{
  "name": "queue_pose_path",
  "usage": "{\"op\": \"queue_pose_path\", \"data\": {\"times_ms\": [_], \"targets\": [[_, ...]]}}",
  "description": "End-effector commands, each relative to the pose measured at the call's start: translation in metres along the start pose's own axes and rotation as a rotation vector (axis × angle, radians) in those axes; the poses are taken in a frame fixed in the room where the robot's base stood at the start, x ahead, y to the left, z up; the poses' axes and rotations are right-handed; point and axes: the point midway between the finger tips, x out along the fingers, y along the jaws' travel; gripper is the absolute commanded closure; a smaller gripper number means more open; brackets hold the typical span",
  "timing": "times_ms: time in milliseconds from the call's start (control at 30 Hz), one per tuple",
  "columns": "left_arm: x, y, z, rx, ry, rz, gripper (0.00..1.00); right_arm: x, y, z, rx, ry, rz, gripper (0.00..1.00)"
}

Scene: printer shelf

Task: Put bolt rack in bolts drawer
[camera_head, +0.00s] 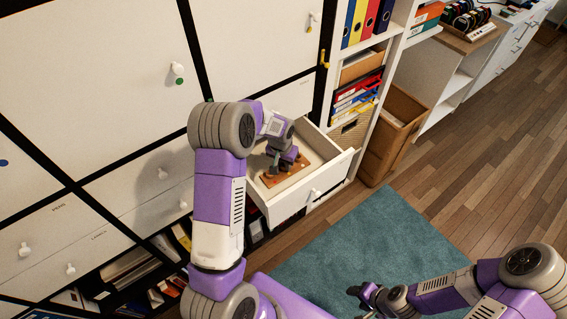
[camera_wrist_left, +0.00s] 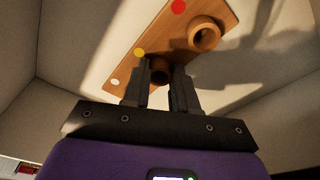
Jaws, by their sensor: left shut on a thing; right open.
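The open white bolts drawer (camera_head: 335,168) juts out of the cabinet in the head view. The bolt rack (camera_head: 286,182) is a brown wooden board inside the drawer. In the left wrist view the rack (camera_wrist_left: 209,12) shows red, yellow and white dots and round wooden pieces; it lies slanted across the picture. My left gripper (camera_head: 284,161) is in the drawer over the rack. Its fingers (camera_wrist_left: 161,77) are shut on a round wooden piece of the rack. Whether the rack rests fully on the drawer floor, I cannot tell. My right gripper (camera_head: 362,299) is open and empty, low over the rug.
The drawer's white walls stand close around my left gripper. A shelf with binders (camera_head: 365,22) and a brown box (camera_head: 392,135) stand right of the drawer. A teal rug (camera_head: 370,240) covers the floor in front. The wooden floor at right is clear.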

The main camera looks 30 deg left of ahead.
Motion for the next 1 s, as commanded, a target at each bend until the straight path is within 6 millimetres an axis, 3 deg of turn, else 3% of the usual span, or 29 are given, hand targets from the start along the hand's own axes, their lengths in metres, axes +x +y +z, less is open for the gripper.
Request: {"op": "queue_pose_path", "data": {"times_ms": [33,67,200,600,1000], "targets": [[0.003,0.000,0.001,0.000,0.000,0.000,1.00,0.002,0.001,0.000,0.000,0.000,0.000,0.47],[0.003,0.000,0.001,0.000,-0.001,0.000,0.70,0.002,0.001,0.000,0.000,0.000,0.000,0.47],[0.002,0.000,0.001,0.000,-0.001,0.000,0.48,0.001,0.001,0.000,0.000,0.000,0.000,0.47],[-0.005,0.000,-0.001,0.000,0.000,0.000,0.47,-0.003,-0.001,0.000,0.000,0.000,0.000,0.47],[-0.087,0.000,-0.001,0.000,0.003,0.000,0.47,-0.019,-0.007,0.001,0.000,0.000,0.000,0.47]]}}
